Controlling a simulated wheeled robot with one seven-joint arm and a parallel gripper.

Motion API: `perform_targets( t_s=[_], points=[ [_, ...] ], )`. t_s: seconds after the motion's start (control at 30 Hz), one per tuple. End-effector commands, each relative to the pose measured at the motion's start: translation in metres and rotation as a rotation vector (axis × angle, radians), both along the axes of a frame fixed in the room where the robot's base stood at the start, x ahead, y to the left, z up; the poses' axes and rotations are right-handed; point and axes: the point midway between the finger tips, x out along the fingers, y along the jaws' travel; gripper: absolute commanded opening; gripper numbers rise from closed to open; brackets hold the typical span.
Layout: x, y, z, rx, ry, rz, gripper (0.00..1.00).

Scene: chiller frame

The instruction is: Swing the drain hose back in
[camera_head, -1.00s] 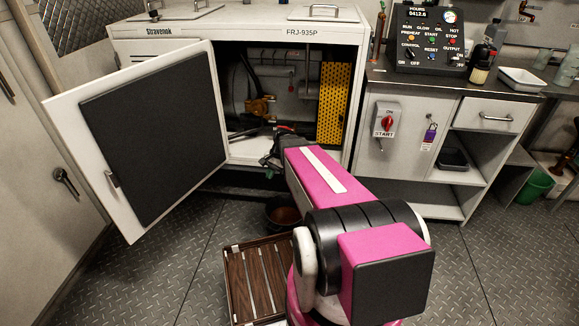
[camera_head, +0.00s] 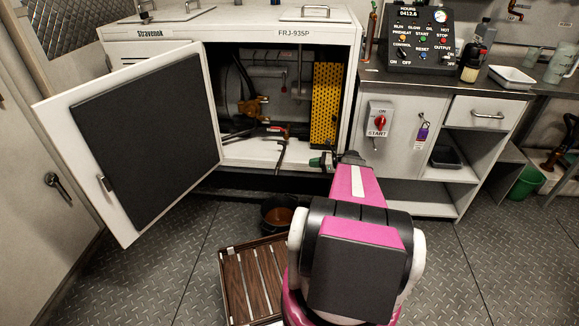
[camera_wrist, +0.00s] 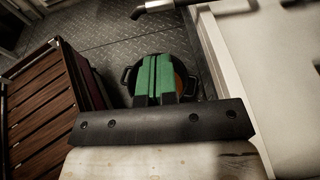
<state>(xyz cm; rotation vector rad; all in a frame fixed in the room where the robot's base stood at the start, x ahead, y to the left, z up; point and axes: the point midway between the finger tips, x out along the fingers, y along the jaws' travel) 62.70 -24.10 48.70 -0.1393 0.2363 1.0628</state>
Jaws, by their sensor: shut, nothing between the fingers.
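The cabinet (camera_head: 245,178) stands with its door (camera_head: 60,130) swung open to the left. A thin dark drain hose (camera_head: 281,156) reaches from a red-handled fitting (camera_head: 276,128) across the cabinet floor to the front edge. A grey pipe end, likely this hose (camera_wrist: 155,7), shows at the top of the wrist view, apart from my fingers. My gripper (camera_head: 320,162) is right of the hose in front of the cabinet. In the wrist view its green fingers (camera_wrist: 155,75) are pressed together, empty, above the pan.
A black two-handled pan (camera_head: 268,220) with brown liquid (camera_head: 280,216) stands on the floor below the opening. A slatted wooden platform (camera_head: 235,283) lies in front of it. A yellow perforated panel (camera_head: 326,104) stands inside at right. Open floor lies left and right.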

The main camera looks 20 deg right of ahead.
Motion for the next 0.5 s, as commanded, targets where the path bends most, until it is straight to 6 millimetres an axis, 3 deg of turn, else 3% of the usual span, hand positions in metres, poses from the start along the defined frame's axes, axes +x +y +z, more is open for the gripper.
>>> perform_targets(
  t_s=[0.17,0.5],
  points=[
    [0.007,0.013,-0.004,0.003,0.001,0.0,0.0],
    [0.036,0.065,-0.02,0.002,0.001,0.002,0.0]
  ],
)
